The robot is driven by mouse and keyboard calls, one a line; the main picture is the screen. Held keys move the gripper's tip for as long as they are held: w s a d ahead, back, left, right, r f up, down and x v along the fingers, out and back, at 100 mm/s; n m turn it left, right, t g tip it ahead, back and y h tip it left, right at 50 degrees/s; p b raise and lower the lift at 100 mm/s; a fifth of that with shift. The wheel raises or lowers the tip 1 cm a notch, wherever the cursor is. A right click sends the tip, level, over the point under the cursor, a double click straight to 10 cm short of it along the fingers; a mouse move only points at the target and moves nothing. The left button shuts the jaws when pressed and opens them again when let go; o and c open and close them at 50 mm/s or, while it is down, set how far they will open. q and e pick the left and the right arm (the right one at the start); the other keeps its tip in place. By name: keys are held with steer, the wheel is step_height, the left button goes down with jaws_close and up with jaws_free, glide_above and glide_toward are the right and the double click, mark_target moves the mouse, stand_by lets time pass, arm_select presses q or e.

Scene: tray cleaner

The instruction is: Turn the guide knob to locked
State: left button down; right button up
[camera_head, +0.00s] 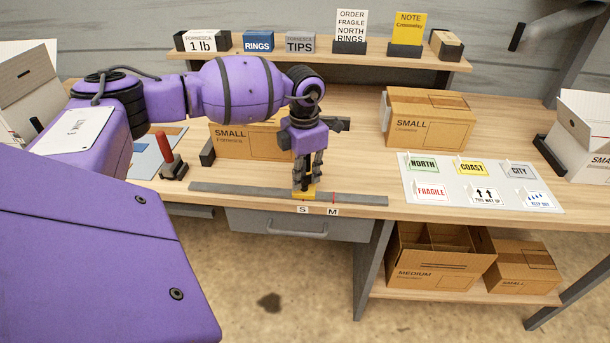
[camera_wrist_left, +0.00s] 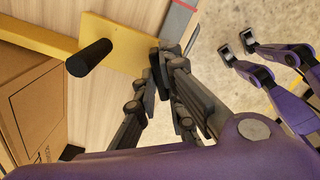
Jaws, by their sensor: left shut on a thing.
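The yellow guide (camera_head: 304,194) sits on the grey rail (camera_head: 245,193) along the table's front edge, beside the S label (camera_head: 303,210). My left gripper (camera_head: 304,185) reaches down onto it from above, its fingers shut. In the left wrist view, the yellow guide plate (camera_wrist_left: 118,42) carries an upright black post (camera_wrist_left: 90,57). There the left fingertips (camera_wrist_left: 165,68) close on a dark piece at the plate's edge, seemingly the guide knob, mostly hidden by the fingers. I cannot tell its turn angle. My right gripper (camera_wrist_left: 238,48) hangs over the floor, its fingers apart and empty.
A small carton (camera_head: 236,140) stands behind the rail, close to my left gripper. A red-handled tool (camera_head: 168,155) stands at its left. Another carton (camera_head: 430,118) and a label sheet (camera_head: 482,205) lie to the right. An M label (camera_head: 333,212) marks the rail.

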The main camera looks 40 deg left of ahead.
mark_target(305, 177)
arm_select(q)
steer(key=m, duration=0.3)
steer(key=shift+m+b, duration=0.3)
steer(key=shift+b, duration=0.1)
steer(key=shift+m+b, duration=0.4)
steer(key=shift+m, duration=1.2)
arm_select(e)
steer(key=shift+s+a+f, duration=0.1)
steer(key=shift+s+f, duration=0.15)
steer(key=shift+f, duration=0.75)
steer(key=shift+s, duration=0.25)
arm_select(q)
steer(key=c, duration=1.8)
jaws_free()
steer(key=shift+c, duration=0.2)
steer(key=shift+r, duration=0.15)
arm_select(e)
steer(key=shift+w, duration=0.1)
arm_select(q)
step_height(305, 177, up, 12)
